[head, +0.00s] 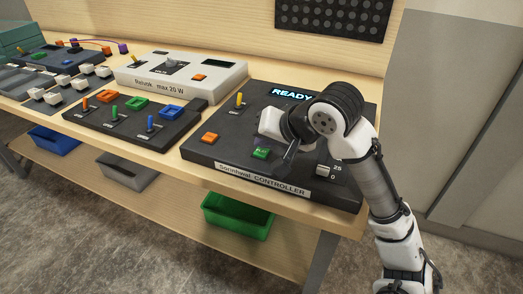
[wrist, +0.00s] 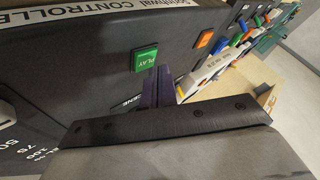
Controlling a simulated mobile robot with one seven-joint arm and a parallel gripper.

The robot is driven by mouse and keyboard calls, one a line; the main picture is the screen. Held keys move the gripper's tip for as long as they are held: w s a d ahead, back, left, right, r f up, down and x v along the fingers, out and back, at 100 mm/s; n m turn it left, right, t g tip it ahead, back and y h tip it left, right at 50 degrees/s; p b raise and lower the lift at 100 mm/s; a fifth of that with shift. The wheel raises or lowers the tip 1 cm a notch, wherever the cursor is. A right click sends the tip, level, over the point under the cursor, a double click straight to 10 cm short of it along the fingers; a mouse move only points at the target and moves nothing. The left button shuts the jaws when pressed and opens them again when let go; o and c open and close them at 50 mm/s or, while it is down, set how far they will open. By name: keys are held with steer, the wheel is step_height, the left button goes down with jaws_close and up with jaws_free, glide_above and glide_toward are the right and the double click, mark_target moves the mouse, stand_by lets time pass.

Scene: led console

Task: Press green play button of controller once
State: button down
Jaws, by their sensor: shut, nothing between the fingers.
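The dark controller box (head: 213,153), labelled "Sorrnhwal CONTROLLER", lies on the bench with a lit "READY" display (head: 292,94). Its green play button (head: 261,153) is near the front edge, and the wrist view shows it as a green square (wrist: 146,60) marked "PLAY". My gripper (head: 290,156) is over the controller, just right of the button in the head view.
The controller also has an orange button (head: 210,137), a yellow-tipped lever (head: 239,99) and a white slider (head: 322,170). A panel of coloured switches (head: 137,118) and a white box (head: 181,75) stand to the left. A green bin (head: 238,215) sits below the bench.

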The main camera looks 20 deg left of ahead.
mark_target(265, 154)
steer(key=shift+f, duration=0.65)
stand_by(0.8)
steer(key=shift+r, duration=0.1)
steer(key=shift+r+p, duration=0.7)
steer(key=shift+r, duration=0.1)
step_height(265, 154, up, 5)
steer(key=p, duration=0.5)
steer(key=shift+f, duration=0.1)
stand_by(0.5)
